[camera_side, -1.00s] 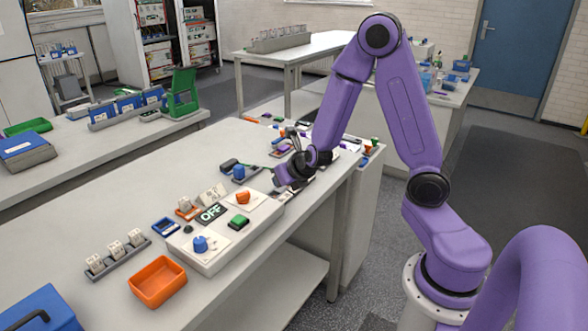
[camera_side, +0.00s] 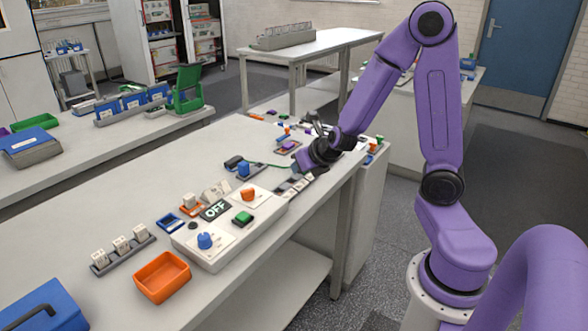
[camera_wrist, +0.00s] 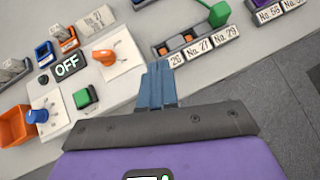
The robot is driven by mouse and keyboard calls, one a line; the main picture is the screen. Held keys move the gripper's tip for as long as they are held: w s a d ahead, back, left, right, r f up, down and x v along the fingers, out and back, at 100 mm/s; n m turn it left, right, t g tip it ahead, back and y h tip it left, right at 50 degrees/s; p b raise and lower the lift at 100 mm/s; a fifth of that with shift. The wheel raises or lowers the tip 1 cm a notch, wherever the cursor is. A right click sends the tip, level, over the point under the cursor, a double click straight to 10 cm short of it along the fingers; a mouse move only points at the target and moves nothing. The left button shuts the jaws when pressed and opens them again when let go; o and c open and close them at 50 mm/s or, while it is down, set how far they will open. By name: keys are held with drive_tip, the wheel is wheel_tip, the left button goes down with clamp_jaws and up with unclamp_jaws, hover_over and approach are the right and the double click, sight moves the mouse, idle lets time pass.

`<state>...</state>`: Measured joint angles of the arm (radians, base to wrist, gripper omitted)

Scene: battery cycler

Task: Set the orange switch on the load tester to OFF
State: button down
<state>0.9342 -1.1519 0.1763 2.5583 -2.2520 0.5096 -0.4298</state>
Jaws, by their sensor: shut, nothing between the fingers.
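The load tester (camera_side: 222,252) is a white box on the bench. Its display (camera_side: 215,210) reads OFF, and it reads OFF in the wrist view (camera_wrist: 67,65) too. The orange switch (camera_side: 248,194) sits on a white plate at the tester's far end; it shows in the wrist view (camera_wrist: 105,57), where its short raised handle lies roughly across the plate. My gripper (camera_side: 304,168) is beyond that end, apart from the switch. In the wrist view its blue fingers (camera_wrist: 157,84) are together and empty, right of the switch.
A blue knob (camera_side: 205,240) and a green button (camera_side: 243,217) are on the tester. An orange bin (camera_side: 162,279) stands at its near end. A row of labelled slots (camera_wrist: 198,47) with a green plug (camera_wrist: 218,14) lies beyond the tester. The bench's front edge is close to my gripper.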

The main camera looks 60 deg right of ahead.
sight(248, 193)
drive_tip(key=s+a+f+m+g+y, duration=0.1)
drive_tip(key=s+a+f+m+g, duration=0.2)
drive_tip(key=m, duration=0.7)
drive_tip(key=w+a+r+m+t+y, duration=0.1)
drive_tip(key=a+r+m+y, duration=0.3)
drive_tip(key=m, duration=0.6)
drive_tip(key=shift+w+a, duration=0.15)
drive_tip(key=shift+w, duration=0.15)
drive_tip(key=x, duration=1)
drive_tip(key=shift+w, duration=0.1)
drive_tip(key=shift+w+d, duration=0.25)
drive_tip(key=shift+w, duration=0.3)
drive_tip(key=shift+w+d, duration=0.25)
drive_tip(key=shift+w, duration=0.25)
drive_tip(key=shift+w+d, duration=0.35)
drive_tip(key=shift+w, duration=0.45)
